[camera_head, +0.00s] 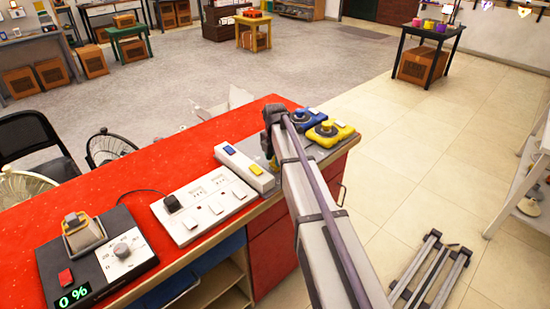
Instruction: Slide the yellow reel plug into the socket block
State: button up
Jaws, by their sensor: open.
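My gripper (268,150) is a dark shape at the end of my arm, between the white block and the reels. It is open; its fingers are small and partly hidden by the arm, and I see nothing held.
A blue reel-like piece (300,116) sits beside the yellow one. A white panel with outlets and switches (205,208) and a black device reading 0 % (97,260) stand on the red counter (140,185).

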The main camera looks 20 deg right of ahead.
notch_tip(320, 180, up, 11)
jog(key=p, duration=1.1)
jog(key=shift+f, duration=0.15)
jog(key=shift+c, duration=0.3)
